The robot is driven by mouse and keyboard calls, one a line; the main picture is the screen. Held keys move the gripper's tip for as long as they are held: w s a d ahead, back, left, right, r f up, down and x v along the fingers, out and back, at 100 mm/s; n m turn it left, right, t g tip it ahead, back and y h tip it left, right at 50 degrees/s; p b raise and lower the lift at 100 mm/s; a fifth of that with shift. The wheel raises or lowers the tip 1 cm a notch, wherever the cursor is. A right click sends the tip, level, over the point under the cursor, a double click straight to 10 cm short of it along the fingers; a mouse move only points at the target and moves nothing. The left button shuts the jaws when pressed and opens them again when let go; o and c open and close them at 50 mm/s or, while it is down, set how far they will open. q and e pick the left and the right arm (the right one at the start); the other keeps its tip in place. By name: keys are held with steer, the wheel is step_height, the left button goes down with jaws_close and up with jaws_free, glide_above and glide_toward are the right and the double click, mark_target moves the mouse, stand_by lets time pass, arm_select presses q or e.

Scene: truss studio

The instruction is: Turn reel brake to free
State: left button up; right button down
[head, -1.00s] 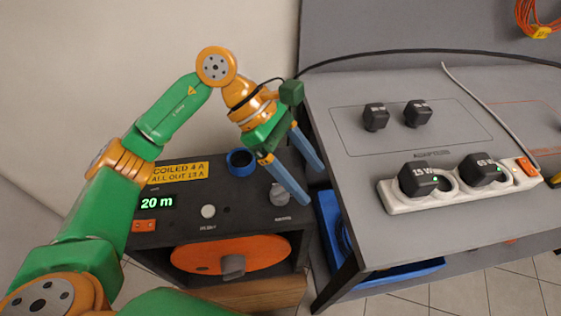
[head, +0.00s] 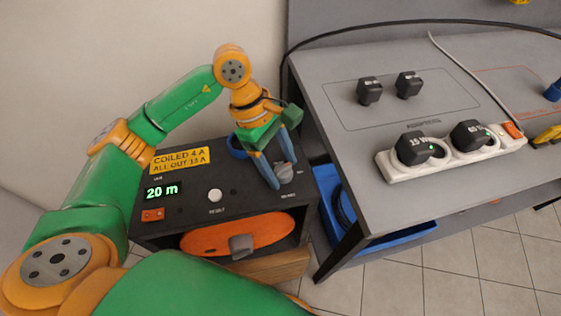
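The reel box (head: 180,218) is dark, with a green "20 m" readout and an orange reel (head: 205,238) in its front. A grey knob (head: 286,173) sits at the right of its top panel; the small label below it is too blurred to read, and I take it as the reel brake. My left gripper (head: 281,174) points down at this knob, its two blue fingers apart, one to the left and one behind it in the picture. I cannot tell whether they touch it. The fingers hide part of the knob. My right gripper is out of view.
A white round button (head: 215,196) and a red switch (head: 152,214) share the panel. The grey bench (head: 350,200) stands close on the right, with a power strip (head: 450,153) and black adapters (head: 370,91).

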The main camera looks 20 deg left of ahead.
arm_select(q)
jaws_close()
steer(key=n+t+b, duration=0.1)
steer(key=n+b, duration=0.1)
steer(key=shift+f+n, duration=0.15)
steer(key=shift+n, duration=0.15)
steer(key=n+t+b, duration=0.1)
steer(key=n+b, duration=0.1)
steer(key=n, duration=0.1)
steer(key=shift+s+n, duration=0.1)
steer(key=shift+n, duration=0.2)
steer(key=n+t+b, duration=0.1)
steer(key=n, duration=0.1)
steer(key=n+y+b, duration=0.1)
steer(key=n, duration=0.1)
steer(key=shift+s+d+t+b, duration=0.1)
steer(key=shift+t+b, duration=0.3)
steer(key=shift+n+t+y+b, duration=0.4)
steer(key=shift+n+b, duration=0.2)
steer(key=shift+n, duration=1)
steer(key=shift+r, duration=0.2)
